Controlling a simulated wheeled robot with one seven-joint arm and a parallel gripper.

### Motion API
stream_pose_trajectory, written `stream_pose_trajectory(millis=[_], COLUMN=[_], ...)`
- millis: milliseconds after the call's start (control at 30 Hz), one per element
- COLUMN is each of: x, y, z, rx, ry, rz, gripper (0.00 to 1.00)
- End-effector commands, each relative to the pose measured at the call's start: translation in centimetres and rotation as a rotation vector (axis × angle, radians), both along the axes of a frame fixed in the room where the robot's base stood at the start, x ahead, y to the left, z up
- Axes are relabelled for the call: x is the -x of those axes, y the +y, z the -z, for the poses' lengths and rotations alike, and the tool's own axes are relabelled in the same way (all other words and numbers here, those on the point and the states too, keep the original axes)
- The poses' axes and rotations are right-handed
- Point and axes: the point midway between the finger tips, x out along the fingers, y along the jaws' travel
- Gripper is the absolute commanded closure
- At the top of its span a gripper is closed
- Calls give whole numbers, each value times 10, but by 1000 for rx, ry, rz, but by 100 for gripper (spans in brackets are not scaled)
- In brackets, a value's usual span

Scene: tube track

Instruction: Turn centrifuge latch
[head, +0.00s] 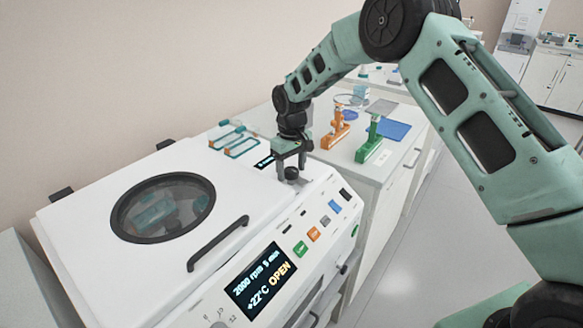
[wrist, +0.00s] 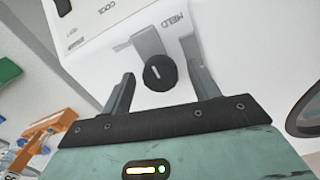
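The centrifuge (head: 95,225) is a white box with a closed lid, a round window and a dark handle bar (head: 217,240). Its display (head: 262,281) reads "OPEN". The latch is a dark round knob (head: 291,173) near the far right corner of the top; the wrist view shows the knob (wrist: 160,73) with a white mark. My gripper (head: 291,168) points down over the knob. In the wrist view my gripper (wrist: 160,82) is open, with one finger on each side of the knob and a visible gap to it.
Coloured buttons (head: 314,234) line the centrifuge's sloped front. Open floor (head: 420,240) lies to the right.

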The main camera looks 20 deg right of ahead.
Motion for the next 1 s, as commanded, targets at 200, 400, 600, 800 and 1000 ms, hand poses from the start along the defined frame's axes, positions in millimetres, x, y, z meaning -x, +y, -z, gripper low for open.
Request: stream_pose_trajectory(millis=[200,400,600,800,1000], x=[0,-1,-1,-1,0], y=[0,0,0,0,0], z=[-5,-35,-83,-128,-161], rx=[0,-1,-2,-1,0], ry=[0,-4,-6,-4,-2], rz=[1,1,2,0,0], gripper=[39,39,39,39,39])
